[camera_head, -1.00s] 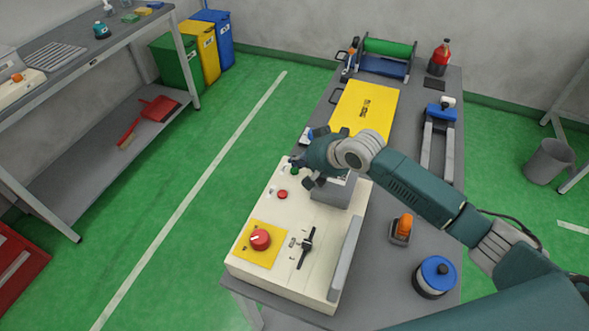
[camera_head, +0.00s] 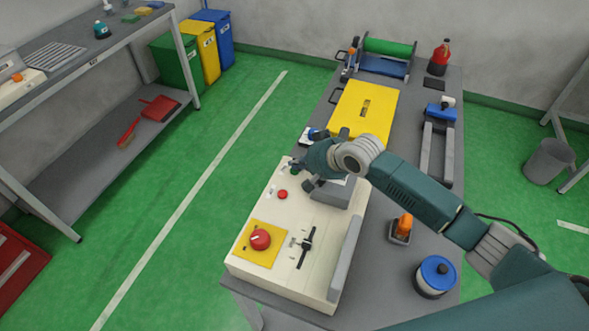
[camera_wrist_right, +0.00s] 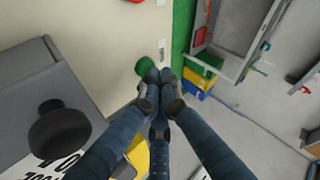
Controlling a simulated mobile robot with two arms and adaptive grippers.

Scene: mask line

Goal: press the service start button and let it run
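The cream control box (camera_head: 268,215) stands at the near end of the grey table. A green button (camera_head: 294,171) sits at its far left corner, with a red button (camera_head: 282,194) nearer. My right gripper (camera_head: 298,172) is over that corner, beside the green button. In the right wrist view, the fingertips (camera_wrist_right: 166,78) are together with nothing between them, overlapping the right edge of the green button (camera_wrist_right: 144,66). I cannot tell whether they touch it or whether it is pressed. My left gripper is not in view.
On the box are a red rotary knob (camera_head: 260,239) on a yellow plate and a black lever (camera_head: 306,247). A grey block with a black knob (camera_wrist_right: 60,130) is close to the gripper. A yellow board (camera_head: 364,108) lies beyond; an orange object (camera_head: 403,227) stands to the right.

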